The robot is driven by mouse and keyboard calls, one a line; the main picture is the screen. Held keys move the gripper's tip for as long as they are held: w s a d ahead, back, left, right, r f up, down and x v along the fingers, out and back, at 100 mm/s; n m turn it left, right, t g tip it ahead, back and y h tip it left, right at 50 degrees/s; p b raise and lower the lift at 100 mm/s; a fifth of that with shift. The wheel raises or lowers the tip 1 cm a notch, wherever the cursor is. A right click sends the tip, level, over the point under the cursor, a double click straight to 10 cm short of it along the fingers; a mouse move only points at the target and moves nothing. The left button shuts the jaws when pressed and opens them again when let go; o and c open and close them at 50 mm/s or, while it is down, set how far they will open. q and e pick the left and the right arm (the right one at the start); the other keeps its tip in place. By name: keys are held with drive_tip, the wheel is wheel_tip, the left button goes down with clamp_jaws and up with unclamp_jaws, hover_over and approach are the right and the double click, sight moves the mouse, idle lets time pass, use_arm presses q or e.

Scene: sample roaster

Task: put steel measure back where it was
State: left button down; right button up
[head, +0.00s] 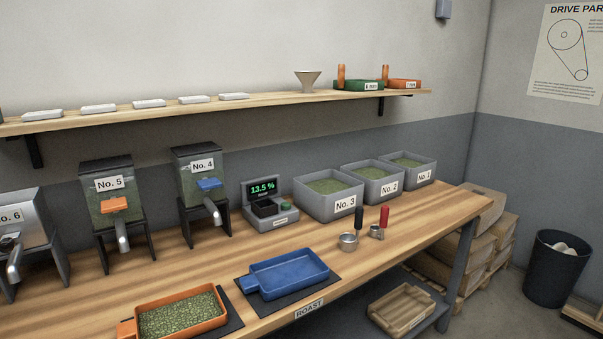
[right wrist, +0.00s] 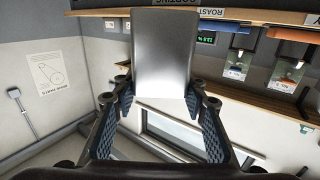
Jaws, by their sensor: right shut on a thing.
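My right gripper (right wrist: 158,98) shows in the right wrist view, its two blue-padded fingers on either side of a plain grey metal piece. I take this piece to be the steel measure (right wrist: 165,48); its sides are smooth and its lower end is a pale, bright face. My right gripper is shut on it and holds it up, apart from the bench (right wrist: 262,99). Neither of my grippers shows in the head view. My left gripper is out of sight.
A wall shelf (head: 265,98) has bare stretches.

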drive_tip(key=shift+r, duration=0.15)
drive_tip(key=shift+d+f, duration=0.1)
drive_tip(key=shift+f, duration=0.1)
drive_tip(key=shift+d+f, duration=0.1)
drive_tip(key=shift+f, duration=0.4)
drive_tip(key=shift+a+r, duration=0.2)
drive_tip(key=shift+d+f, duration=0.25)
drive_tip(key=shift+f, duration=0.05)
drive_tip(key=shift+w, duration=0.1)
